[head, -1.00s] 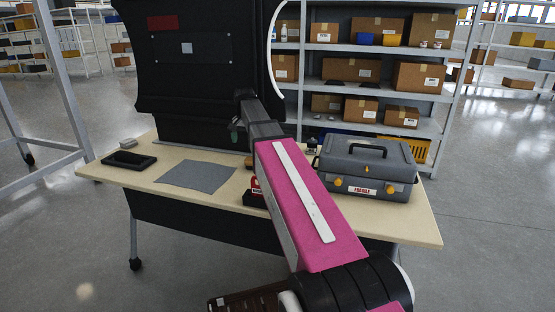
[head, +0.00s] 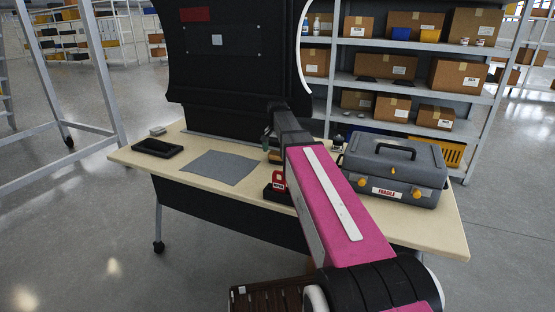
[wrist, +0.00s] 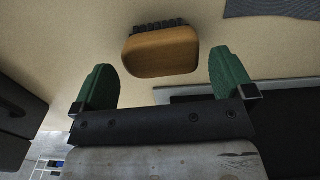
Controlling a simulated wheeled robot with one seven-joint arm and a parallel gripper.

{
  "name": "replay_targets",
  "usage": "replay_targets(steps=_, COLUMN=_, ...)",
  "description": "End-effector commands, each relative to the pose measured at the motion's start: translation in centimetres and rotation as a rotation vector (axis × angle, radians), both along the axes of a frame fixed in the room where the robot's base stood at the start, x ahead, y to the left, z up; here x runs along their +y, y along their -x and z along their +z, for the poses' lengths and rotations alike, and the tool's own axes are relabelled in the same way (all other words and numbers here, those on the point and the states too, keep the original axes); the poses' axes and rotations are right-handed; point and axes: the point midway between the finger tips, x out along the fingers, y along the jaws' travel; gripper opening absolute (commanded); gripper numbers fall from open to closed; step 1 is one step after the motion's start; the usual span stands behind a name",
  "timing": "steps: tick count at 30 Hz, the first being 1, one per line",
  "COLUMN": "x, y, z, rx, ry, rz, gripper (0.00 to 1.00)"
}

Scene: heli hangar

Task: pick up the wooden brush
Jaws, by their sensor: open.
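The wooden brush (wrist: 162,52) lies on the table in the wrist view, with a tan wooden back and dark bristles along its far edge. My gripper (wrist: 162,82) is open and empty, its two green fingers spread wide. The brush is just beyond the fingertips, roughly centred between them and apart from both. In the head view a small part of the brush (head: 275,156) shows beside my pink arm. My arm hides most of the gripper there.
A grey toolbox (head: 395,170) stands on the table (head: 145,160) at the right. A red and black item (head: 277,187) sits near the front edge. A grey mat (head: 220,167) and a black tray (head: 158,147) lie left. A black panel (head: 225,70) rises behind.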

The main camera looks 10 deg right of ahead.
Motion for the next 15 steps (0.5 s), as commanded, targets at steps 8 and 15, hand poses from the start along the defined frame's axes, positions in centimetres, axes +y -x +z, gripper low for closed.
replay_targets(steps=8, x=0.0, y=0.1, z=-3.1, rx=0.001, ry=0.000, rz=0.000, gripper=1.00)
replay_targets(steps=15, x=0.0, y=0.1, z=-3.1, rx=0.000, ry=0.000, rz=0.000, gripper=0.90)
